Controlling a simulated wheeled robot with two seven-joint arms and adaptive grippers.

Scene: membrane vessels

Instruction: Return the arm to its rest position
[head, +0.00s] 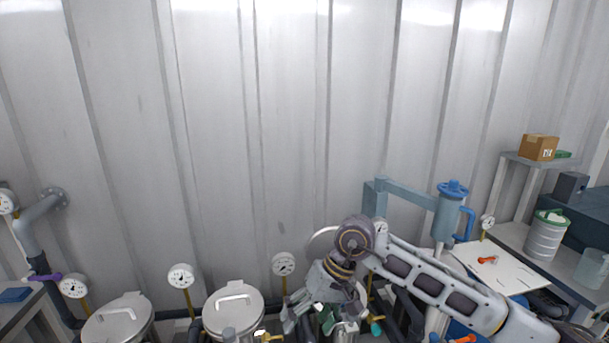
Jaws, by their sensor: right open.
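My right arm comes in from the lower right and reaches toward the middle of the head view. My right gripper (306,309) hangs at its end, pointing down and left, open, with nothing seen between its fingers. It is just right of a round steel vessel lid (233,308) with a bar handle. A second steel lid (118,321) is farther left. Pipes and fittings behind the gripper are partly hidden by the gripper and forearm. My left gripper is not in view.
Pressure gauges (181,276) on thin stems stand along the wall, one (284,264) close behind the gripper. A blue filter housing (452,212) on a bracket rises behind my forearm. A white board (499,271), a ribbed canister (546,236) and a carton (538,147) are at right.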

